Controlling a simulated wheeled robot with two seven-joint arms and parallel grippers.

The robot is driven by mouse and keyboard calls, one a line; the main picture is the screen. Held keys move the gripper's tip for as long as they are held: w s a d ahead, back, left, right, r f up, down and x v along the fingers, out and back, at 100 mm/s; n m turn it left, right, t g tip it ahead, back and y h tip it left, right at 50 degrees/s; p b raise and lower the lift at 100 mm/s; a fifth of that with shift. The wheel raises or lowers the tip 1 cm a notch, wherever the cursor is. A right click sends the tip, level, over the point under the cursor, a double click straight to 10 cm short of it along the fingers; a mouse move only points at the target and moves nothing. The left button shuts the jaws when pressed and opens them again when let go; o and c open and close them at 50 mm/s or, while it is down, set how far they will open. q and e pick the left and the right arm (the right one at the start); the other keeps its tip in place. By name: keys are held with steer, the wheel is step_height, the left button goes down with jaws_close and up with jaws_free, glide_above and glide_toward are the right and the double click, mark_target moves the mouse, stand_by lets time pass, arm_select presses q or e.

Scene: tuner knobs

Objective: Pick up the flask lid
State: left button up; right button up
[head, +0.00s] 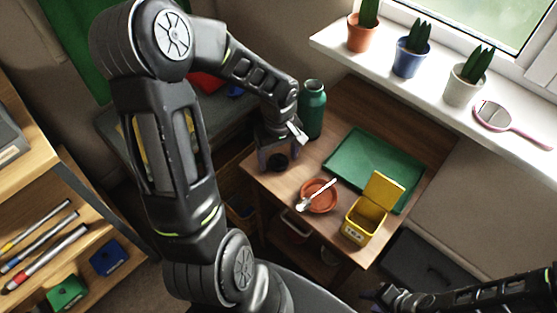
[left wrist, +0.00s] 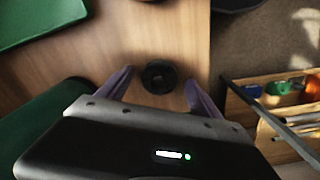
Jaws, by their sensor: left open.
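The flask lid (head: 278,161) is a small round black piece on the wooden table near its left corner. In the left wrist view the lid (left wrist: 158,76) lies on the table near the edge, between and a little beyond the fingertips. My left gripper (head: 277,160) is over it, open, with purple fingers; it also shows in the left wrist view (left wrist: 158,82). I cannot tell whether the fingers touch the lid. The green flask (head: 312,108) stands upright without a lid just right of the gripper. My right gripper (head: 380,294) is at the lower right, partly visible.
The table also holds a green tray (head: 360,158), a terracotta saucer (head: 322,203) with a spoon, and an open yellow box (head: 364,222). The sill (head: 395,78) carries potted plants and a mirror. A shelf (head: 75,155) stands at left.

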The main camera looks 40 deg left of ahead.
mark_target(279, 156)
stand_by(0.4)
arm_select(q)
steer(key=c, duration=1.4)
step_height(279, 156, up, 10)
steer(key=shift+r, duration=0.1)
stand_by(0.5)
